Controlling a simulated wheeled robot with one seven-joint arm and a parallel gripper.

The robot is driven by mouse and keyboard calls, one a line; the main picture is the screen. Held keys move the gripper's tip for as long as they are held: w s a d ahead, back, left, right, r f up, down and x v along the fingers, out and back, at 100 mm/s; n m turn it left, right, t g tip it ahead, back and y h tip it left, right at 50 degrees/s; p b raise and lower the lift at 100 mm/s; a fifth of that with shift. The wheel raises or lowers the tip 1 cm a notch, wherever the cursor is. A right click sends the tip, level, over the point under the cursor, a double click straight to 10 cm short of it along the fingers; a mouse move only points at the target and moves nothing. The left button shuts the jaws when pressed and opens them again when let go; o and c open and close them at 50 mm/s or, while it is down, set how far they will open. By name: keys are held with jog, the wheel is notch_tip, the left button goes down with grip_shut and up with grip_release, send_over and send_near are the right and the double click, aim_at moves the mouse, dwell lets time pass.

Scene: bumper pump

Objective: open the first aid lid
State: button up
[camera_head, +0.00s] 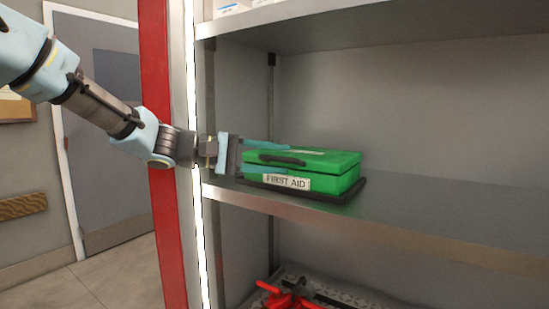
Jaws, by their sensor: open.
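The green first aid box (335,183) sits on a shelf, its front label reading "FIRST AID" (286,183). Its lid (325,160) is closed and has a dark handle (282,160) along the front edge. My gripper (264,157) is open at the box's left end, its blue-green fingers reaching toward the lid. I cannot tell whether a finger touches the box.
The box rests on a dark mat or tray (352,194) on the metal shelf (430,225). An upper shelf (300,22) runs above. The shelf's left upright and red post (157,130) stand close to my arm. The shelf right of the box is clear. Red items (285,298) lie below.

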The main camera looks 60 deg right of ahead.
jog(key=shift+c, duration=0.4)
grip_shut()
dwell(0.9)
